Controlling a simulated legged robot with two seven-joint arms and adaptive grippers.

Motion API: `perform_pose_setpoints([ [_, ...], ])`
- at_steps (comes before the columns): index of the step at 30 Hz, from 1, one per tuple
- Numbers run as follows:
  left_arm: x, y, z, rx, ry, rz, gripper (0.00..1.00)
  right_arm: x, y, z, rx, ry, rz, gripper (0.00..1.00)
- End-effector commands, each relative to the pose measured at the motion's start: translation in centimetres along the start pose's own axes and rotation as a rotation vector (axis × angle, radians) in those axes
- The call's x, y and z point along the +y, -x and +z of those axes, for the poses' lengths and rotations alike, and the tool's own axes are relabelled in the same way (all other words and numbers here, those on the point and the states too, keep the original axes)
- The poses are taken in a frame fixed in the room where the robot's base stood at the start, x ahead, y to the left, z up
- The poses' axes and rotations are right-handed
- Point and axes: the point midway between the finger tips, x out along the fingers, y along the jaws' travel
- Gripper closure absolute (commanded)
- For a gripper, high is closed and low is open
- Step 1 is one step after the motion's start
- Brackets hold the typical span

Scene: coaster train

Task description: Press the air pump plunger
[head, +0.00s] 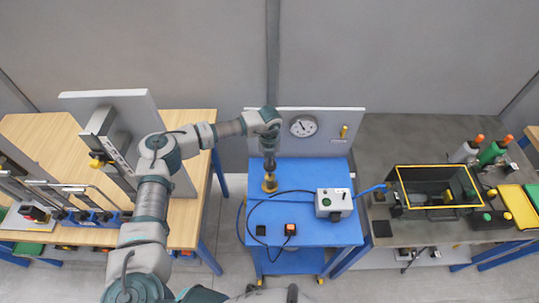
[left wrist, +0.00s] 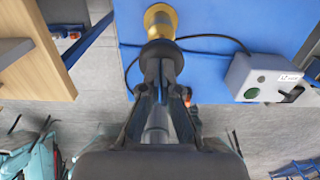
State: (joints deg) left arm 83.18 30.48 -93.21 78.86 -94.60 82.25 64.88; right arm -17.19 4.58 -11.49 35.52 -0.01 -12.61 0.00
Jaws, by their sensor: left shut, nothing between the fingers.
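The air pump is a small brass cylinder (head: 270,184) on the left part of a blue table. In the left wrist view the brass body (left wrist: 160,18) is at the top, with the round black plunger knob (left wrist: 161,52) below it in the picture. My left gripper (head: 269,160) points down over the pump, shut and empty. In the left wrist view its closed fingertips (left wrist: 160,66) are right at the knob and hide part of it. I cannot tell whether they touch it. My right gripper is not in view.
The blue table (head: 340,178) carries a grey control box (head: 333,203) with a green button, a black cable and an orange switch (head: 290,229). A panel with a gauge (head: 303,126) stands behind. A wooden table (head: 200,130) is left; a grey bench with a black bin (head: 440,168) is right.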

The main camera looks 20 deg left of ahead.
Motion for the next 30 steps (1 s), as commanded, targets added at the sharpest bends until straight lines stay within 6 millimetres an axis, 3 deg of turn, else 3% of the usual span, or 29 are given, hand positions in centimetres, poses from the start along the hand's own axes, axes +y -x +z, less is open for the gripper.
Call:
perform_pose_setpoints([
  [10,0.0,-0.7,0.0,0.001,0.0,0.0,1.0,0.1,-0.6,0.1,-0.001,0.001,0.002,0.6],
  [20,0.0,-6.2,-0.1,0.006,-0.001,0.003,1.0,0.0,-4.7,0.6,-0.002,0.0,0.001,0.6],
  [30,0.1,-6.2,-0.2,0.01,-0.002,0.006,1.0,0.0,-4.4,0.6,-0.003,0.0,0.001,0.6],
])
